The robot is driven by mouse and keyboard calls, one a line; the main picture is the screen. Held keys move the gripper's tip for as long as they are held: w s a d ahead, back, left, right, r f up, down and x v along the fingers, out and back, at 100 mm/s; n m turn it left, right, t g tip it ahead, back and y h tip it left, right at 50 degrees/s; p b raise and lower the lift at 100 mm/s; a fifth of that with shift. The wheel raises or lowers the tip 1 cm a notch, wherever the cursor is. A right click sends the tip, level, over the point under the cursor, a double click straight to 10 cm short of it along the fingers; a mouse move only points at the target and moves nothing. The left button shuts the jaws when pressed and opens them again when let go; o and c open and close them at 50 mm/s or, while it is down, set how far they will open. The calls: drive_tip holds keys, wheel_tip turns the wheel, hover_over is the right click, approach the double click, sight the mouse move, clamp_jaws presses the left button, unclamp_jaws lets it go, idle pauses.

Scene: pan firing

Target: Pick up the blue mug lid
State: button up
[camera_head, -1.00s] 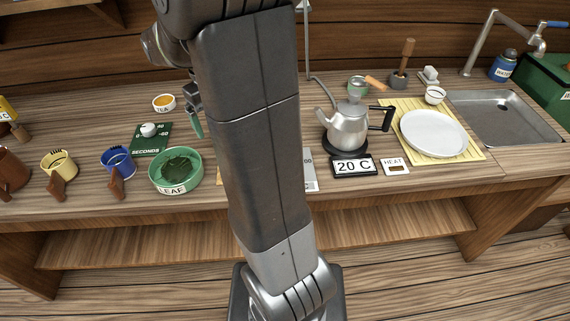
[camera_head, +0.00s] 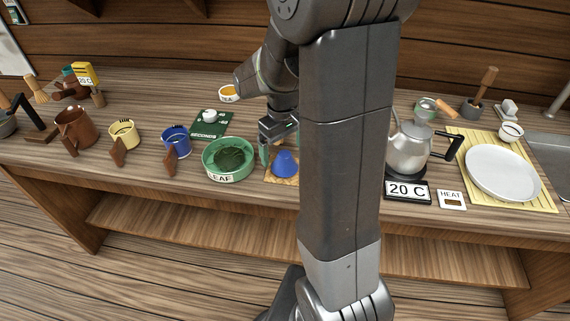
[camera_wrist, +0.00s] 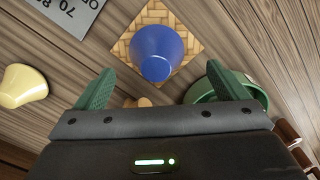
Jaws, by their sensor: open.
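The blue mug lid (camera_head: 285,163), a small blue dome or cone, sits on a woven tan mat (camera_head: 274,178) just right of the green leaf bowl. In the wrist view the lid (camera_wrist: 158,52) lies ahead of my fingertips, between their lines, with the mat (camera_wrist: 190,20) around it. My gripper (camera_head: 279,145) is open and empty, above and just behind the lid in the head view. Its two green fingers also show in the wrist view (camera_wrist: 165,86), apart from the lid. The blue mug (camera_head: 176,143) with a brown handle stands to the left.
The green bowl (camera_head: 228,160) marked LEAF is close to my gripper; it also shows in the wrist view (camera_wrist: 225,85). A yellow cup-shaped piece (camera_wrist: 22,86) lies on the other side. A yellow mug (camera_head: 123,135), a kettle (camera_head: 408,150) and a plate (camera_head: 502,172) stand farther off.

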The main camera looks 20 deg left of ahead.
sight(284, 153)
wheel_tip(284, 153, down, 5)
drive_tip(key=shift+w+d, duration=0.15)
drive_tip(key=shift+c, duration=0.4)
drive_tip(key=c, duration=1)
